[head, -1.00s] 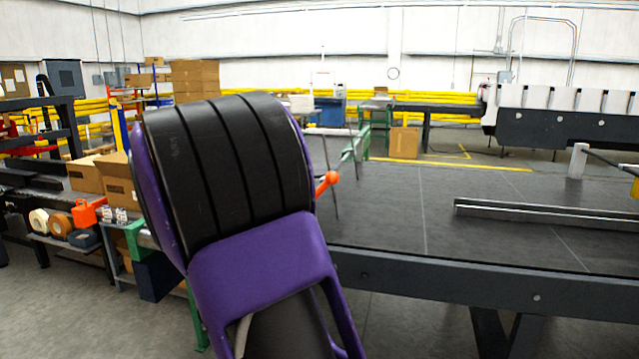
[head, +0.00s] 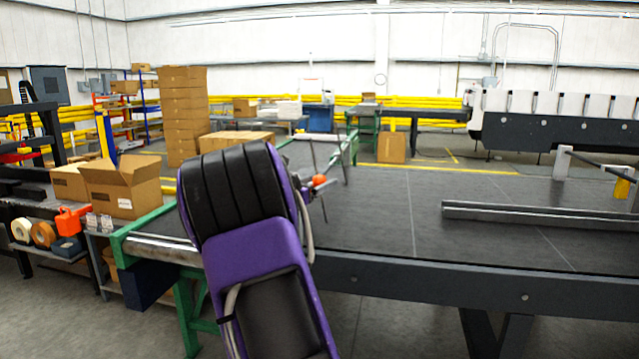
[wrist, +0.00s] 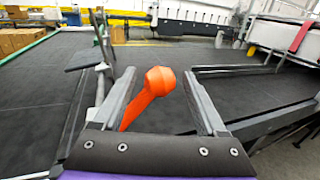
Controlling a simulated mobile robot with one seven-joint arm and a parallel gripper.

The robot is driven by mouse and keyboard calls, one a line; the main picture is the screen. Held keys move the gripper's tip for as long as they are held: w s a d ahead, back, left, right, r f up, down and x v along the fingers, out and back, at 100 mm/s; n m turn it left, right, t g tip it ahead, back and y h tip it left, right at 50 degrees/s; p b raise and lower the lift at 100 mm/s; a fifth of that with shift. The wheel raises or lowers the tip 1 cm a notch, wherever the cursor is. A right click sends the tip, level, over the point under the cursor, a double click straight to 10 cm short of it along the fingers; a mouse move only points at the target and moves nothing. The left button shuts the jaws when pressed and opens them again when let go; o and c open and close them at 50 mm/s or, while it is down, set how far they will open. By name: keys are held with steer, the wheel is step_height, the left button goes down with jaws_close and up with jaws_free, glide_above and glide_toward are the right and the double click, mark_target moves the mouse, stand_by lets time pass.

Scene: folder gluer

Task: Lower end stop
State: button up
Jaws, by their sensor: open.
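An orange ball knob on an orange lever (wrist: 157,82) stands between the two fingers of my gripper (wrist: 158,76) in the wrist view. The fingers are open, with a gap on both sides of the knob. The lever's lower end passes behind the gripper's dark palm pad. The knob also shows in the head view (head: 319,180), just right of my purple and black arm, which hides most of the gripper. Left of the lever in the wrist view, a metal post carries a flat dark plate (wrist: 90,58). I cannot tell which part is the end stop.
A wide dark belt table (head: 400,215) fills the middle and right, with a metal rail (head: 540,216) on it. A green-framed conveyor (head: 150,222) adjoins at left. An open carton (head: 122,190) and stacked boxes (head: 184,115) stand left. Grey floor lies in front.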

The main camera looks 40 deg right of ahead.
steer(key=shift+w+d, duration=0.15)
steer(key=shift+d, duration=0.2)
jaws_close()
steer(key=shift+f, duration=0.1)
stand_by(1.1)
